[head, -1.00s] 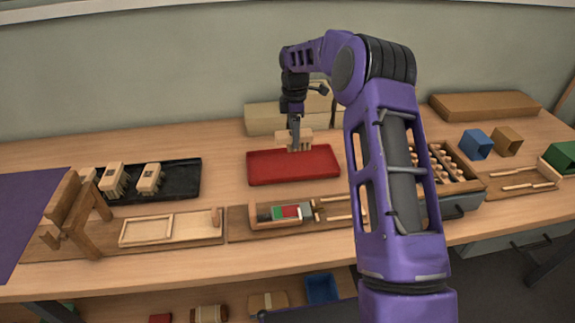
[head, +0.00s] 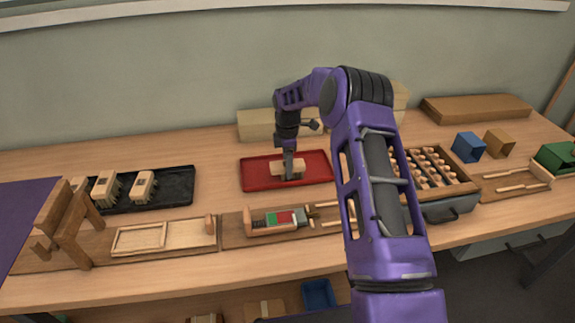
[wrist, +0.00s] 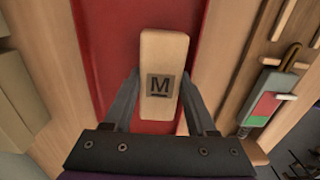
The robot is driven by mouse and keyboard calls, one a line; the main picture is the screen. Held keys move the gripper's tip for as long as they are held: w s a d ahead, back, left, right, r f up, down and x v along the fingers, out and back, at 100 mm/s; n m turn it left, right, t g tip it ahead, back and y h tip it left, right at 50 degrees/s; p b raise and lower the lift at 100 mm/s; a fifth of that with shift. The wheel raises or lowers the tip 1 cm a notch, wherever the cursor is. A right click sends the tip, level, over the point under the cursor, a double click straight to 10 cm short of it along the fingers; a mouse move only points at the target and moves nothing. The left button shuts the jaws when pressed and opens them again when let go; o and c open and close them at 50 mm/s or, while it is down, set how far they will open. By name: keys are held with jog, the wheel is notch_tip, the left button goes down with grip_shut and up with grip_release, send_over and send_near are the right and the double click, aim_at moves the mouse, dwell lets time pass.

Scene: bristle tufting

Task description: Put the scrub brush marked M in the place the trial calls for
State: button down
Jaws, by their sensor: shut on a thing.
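The scrub brush marked M (wrist: 162,60) is a pale wooden block with a dark M label facing the wrist camera. My gripper (head: 288,176) is shut on it, with one finger on each side. The brush (head: 277,168) is over the red tray (head: 314,172), inside its outline in the head view. I cannot tell whether it touches the tray floor; its bristle side is hidden. The red tray also fills the middle of the wrist view (wrist: 208,45). Two other scrub brushes (head: 106,187) (head: 143,184) stand in the black tray (head: 178,187) at the left.
A wooden fixture with a red and green piece (head: 277,219) lies in front of the red tray. A box of pegs (head: 430,168) stands right of my arm. Pale blocks (head: 256,125) stand behind the tray. Blue (head: 468,147) and tan bins (head: 498,142) stand at the right.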

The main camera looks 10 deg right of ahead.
jog(key=shift+c, duration=1)
grip_release()
jog(key=shift+f, duration=0.15)
notch_tip(320, 180, up, 12)
jog(key=shift+r+p, duration=0.2)
jog(key=shift+p, duration=0.2)
